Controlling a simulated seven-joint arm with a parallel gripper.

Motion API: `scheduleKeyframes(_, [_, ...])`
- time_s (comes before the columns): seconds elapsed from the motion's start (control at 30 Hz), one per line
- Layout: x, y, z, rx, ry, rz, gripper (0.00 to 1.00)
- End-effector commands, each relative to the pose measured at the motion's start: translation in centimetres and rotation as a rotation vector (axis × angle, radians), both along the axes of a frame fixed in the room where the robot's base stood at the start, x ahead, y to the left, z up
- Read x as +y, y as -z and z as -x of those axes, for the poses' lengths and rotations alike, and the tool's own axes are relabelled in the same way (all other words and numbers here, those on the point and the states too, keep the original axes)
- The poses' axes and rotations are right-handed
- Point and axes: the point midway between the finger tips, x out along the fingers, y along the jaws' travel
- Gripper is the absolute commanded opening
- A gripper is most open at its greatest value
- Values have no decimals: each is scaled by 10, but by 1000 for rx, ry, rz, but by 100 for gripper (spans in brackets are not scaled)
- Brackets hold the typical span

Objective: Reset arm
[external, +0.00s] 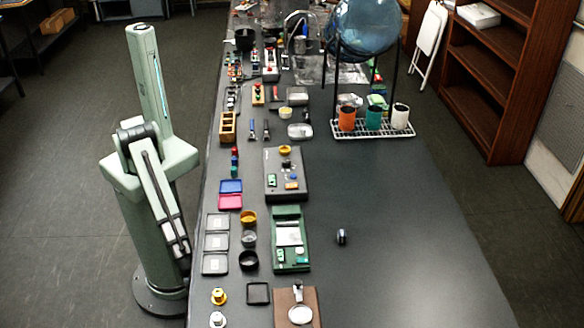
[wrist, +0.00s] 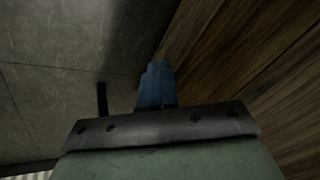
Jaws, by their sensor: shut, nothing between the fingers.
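My arm (external: 155,165) stands at the left side of the long dark table, beyond its edge. One link points up and another hangs down beside the column. My gripper (wrist: 157,66) shows in the wrist view, with its blue fingers together and nothing visible between them. I cannot make out the fingers in the external view. The wrist view faces a grey surface on the left and brown wood planks on the right, with no table objects in sight.
Wooden shelves (external: 485,80) stand at the right.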

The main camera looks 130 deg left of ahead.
Motion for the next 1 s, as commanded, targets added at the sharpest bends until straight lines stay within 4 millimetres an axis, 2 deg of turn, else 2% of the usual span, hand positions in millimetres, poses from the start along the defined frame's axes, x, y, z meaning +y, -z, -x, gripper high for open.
scheduleKeyframes(0.03, [21, 5, 28, 70, -33, -9, 0])
scheduleKeyframes(0.17, [59, 17, 97, 267, -101, -10, 0])
scheduleKeyframes(0.2, [69, 19, 120, 331, -121, -3, 0])
scheduleKeyframes(0.3, [86, 21, 177, 490, -164, 32, 0])
scheduleKeyframes(0.4, [93, 17, 228, 635, -195, 83, 0])
scheduleKeyframes(0.5, [94, 11, 266, 748, -214, 140, 0])
scheduleKeyframes(0.6, [92, 5, 291, 823, -225, 187, 0])
scheduleKeyframes(0.7, [91, 2, 303, 861, -228, 213, 0])
scheduleKeyframes(1.0, [90, 1, 306, 874, -228, 222, 0])
